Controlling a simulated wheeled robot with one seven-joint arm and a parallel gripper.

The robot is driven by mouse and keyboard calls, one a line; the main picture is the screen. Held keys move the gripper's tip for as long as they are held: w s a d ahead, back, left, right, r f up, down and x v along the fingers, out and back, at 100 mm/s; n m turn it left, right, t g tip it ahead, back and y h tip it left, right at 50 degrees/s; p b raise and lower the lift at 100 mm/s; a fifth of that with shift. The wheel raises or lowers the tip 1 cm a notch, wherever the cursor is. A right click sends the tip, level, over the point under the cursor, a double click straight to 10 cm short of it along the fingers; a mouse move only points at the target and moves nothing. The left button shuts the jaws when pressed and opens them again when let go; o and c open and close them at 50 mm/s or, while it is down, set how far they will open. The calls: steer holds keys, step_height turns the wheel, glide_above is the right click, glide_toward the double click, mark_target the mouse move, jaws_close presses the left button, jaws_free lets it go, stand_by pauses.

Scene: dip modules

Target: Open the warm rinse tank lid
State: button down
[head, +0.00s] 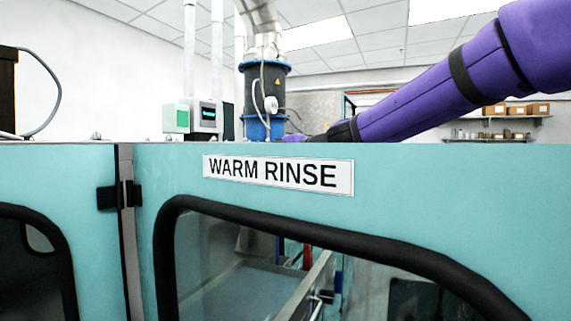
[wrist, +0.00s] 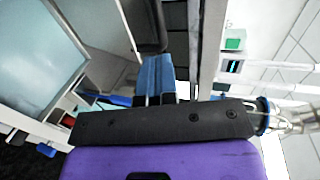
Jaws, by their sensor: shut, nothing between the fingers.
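A teal panel (head: 440,190) carries a white "WARM RINSE" label (head: 278,174) and a black-edged window (head: 300,230). I cannot tell how far the lid is open, and no lid handle is clear. My purple arm reaches over from the right, behind the panel's top edge in the head view, where my gripper is mostly hidden. In the wrist view my gripper (wrist: 155,80) shows as blue fingers beyond a black plate, shut and empty. A dark bar (wrist: 145,25) lies beyond the fingertips; contact with it is unclear.
A black fitting (head: 120,196) bridges the seam to another teal panel (head: 70,185) at left. A blue-and-black pump-like unit (head: 265,95) with pipes stands behind the top edge. A small display box (head: 205,115) is beside it. Shelves with boxes (head: 515,109) are at far right.

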steer(key=x, duration=0.5)
steer(key=shift+w+a+f, duration=0.1)
steer(key=shift+a, duration=0.25)
steer(key=w+a+r, duration=0.1)
steer(key=w+a, duration=0.1)
steer(key=a, duration=0.4)
steer(key=shift+r, duration=0.15)
steer(key=shift+w, duration=0.1)
steer(key=s+d+r, duration=0.4)
steer(key=d+r, duration=0.3)
steer(key=d, duration=0.4)
steer(key=shift+r, duration=0.2)
